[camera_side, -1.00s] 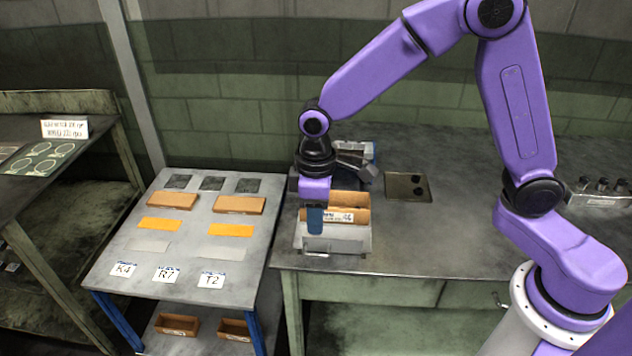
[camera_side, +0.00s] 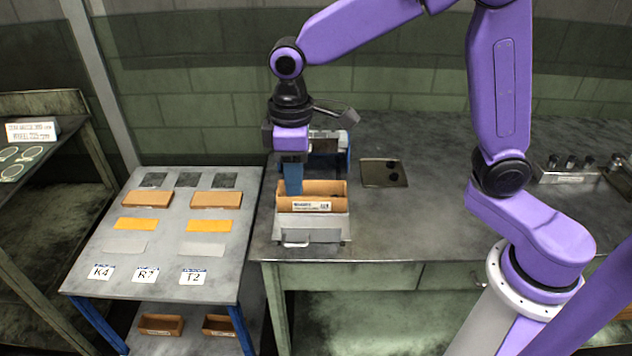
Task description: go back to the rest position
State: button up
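My gripper (camera_side: 292,188) hangs from the purple arm at the left end of the dark workbench. Its blue fingers point down at the left end of an open orange-brown box (camera_side: 334,190) with a white label on its front. The fingertips overlap the box in this view, so I cannot tell whether they are inside it, above it or touching it. I cannot see a gap between the fingers. The box sits on a grey metal stand (camera_side: 311,233) with a front handle.
A side table (camera_side: 150,285) at the left holds orange-brown trays, yellow and grey plates, dark squares and cards K4, R7 and T2. Two small boxes (camera_side: 160,324) are on its lower shelf. A dark plate (camera_side: 384,173) lies right of the stand. The bench's middle is clear.

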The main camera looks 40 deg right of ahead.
jog(key=s+d+n, duration=0.1)
jog(key=s+d, duration=0.3)
jog(key=s, duration=0.3)
jog(key=s+d+n, duration=0.1)
jog(key=s+d, duration=0.4)
jog(key=s, duration=0.3)
jog(key=s+d+f+n, duration=0.1)
jog(key=s+d, duration=0.4)
jog(key=s, duration=0.2)
jog(key=shift+s, duration=0.3)
dwell(0.7)
